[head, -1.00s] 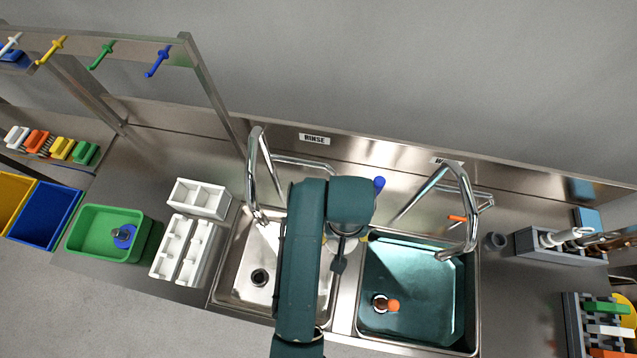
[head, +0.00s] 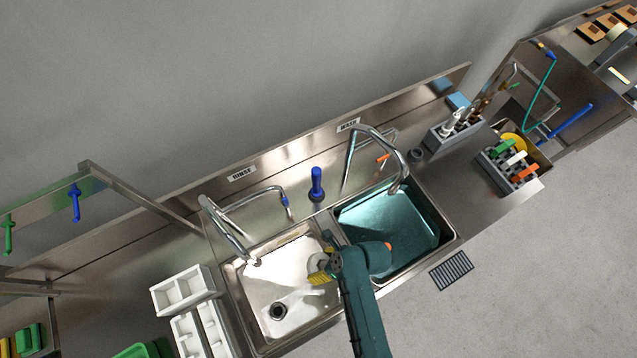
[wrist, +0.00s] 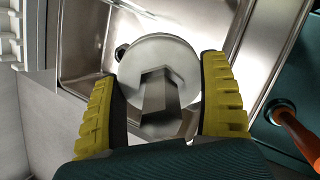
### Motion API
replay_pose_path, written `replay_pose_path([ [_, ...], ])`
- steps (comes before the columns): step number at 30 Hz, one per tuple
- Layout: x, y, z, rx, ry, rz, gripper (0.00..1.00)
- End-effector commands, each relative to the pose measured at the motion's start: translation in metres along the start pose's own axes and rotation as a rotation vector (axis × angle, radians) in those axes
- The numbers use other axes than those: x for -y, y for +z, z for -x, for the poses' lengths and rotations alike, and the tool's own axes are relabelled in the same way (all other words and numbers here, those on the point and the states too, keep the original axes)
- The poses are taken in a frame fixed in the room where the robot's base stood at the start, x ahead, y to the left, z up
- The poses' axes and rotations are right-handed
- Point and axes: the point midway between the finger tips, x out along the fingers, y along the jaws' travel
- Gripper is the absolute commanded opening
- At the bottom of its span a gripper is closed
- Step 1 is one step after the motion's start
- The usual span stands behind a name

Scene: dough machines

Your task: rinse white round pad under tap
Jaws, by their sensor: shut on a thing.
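My gripper (wrist: 160,105), with yellow ribbed fingers, is shut on the grey block-shaped handle of the white round pad (wrist: 157,50). In the wrist view the pad's round disc lies beyond the fingertips. In the head view my gripper (head: 322,272) is over the right side of the rinse basin (head: 262,312), near the divider, and largely hides the pad. The rinse tap (head: 222,228) arches over the basin's back left part, with its spout end apart from and left of my gripper. I cannot tell whether water runs.
The wash basin (head: 442,236), holding teal liquid, adjoins on the right with its own tap (head: 398,160). A blue-handled tool (head: 316,184) stands behind the divider. A grey holder (head: 447,135) stands at the right.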

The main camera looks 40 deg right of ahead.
Motion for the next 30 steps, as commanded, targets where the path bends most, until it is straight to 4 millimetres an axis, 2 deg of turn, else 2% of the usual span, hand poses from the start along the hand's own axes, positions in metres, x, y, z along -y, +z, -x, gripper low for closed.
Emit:
replay_pose_path([
  [8, -0.007, 0.013, -0.018, 0.004, -0.004, -0.002, 0.38],
  [30, -0.04, 0.067, -0.071, 0.003, -0.003, 0.001, 0.38],
])
